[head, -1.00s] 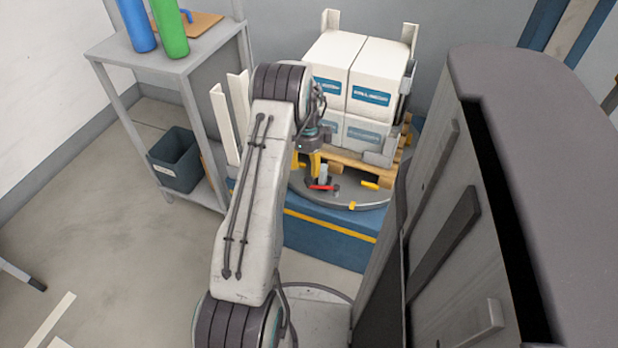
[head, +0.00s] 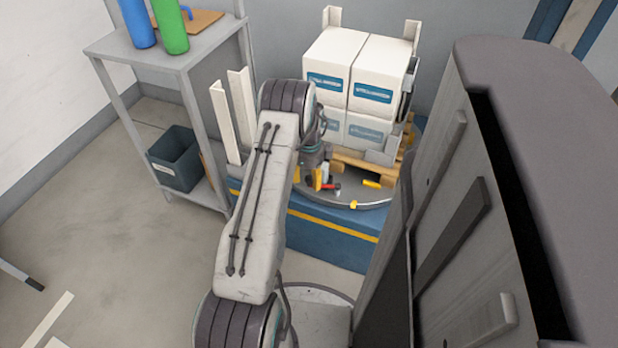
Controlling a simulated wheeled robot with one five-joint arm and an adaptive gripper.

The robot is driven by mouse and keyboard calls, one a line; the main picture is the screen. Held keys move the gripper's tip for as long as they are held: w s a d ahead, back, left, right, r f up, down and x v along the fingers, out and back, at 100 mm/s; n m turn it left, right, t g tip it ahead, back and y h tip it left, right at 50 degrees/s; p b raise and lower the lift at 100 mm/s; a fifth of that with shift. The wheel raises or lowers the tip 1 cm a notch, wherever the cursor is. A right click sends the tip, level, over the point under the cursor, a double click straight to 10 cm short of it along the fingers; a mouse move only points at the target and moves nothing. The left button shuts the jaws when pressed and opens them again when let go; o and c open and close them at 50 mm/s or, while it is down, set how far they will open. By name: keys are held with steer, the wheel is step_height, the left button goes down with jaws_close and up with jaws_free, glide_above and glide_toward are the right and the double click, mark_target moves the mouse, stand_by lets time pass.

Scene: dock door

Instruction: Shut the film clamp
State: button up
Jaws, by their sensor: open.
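A small fitting with a red lever (head: 331,187), which looks like the film clamp, sits on the grey turntable (head: 347,197) in front of the pallet. My gripper (head: 320,180), with yellow fingers, is low over the turntable, right at the left side of this fitting. The gripper is open. My arm and the fingers hide part of the fitting, so I cannot tell whether they touch it or how far the lever is turned.
White boxes (head: 376,75) with blue labels are stacked on a wooden pallet (head: 362,167) on the turntable. A grey shelf (head: 187,68) with blue and green rolls stands at left. A tall grey cabinet-like body (head: 470,200) fills the right. Floor at lower left is mostly clear.

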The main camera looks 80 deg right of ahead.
jaws_close()
stand_by(0.3)
